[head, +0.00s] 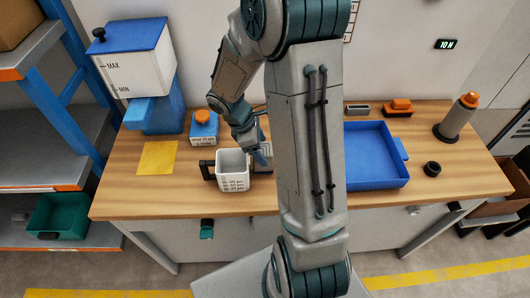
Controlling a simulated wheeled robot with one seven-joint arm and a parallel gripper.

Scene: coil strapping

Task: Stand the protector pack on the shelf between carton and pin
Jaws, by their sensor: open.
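I see no clear hold on anything. The container's print is too small to read, so I cannot tell whether it is the protector pack. A brown carton (22,22) sits at the top left on the shelf rack (40,172). I cannot make out a pin on the rack.
The wooden bench (150,195) holds a blue-and-white dispenser (140,60), a small blue box with an orange knob (204,128), a yellow sheet (158,157), a blue tray (374,180) and an orange-topped grey cylinder (458,116). A green bin (58,215) is on the lower rack.

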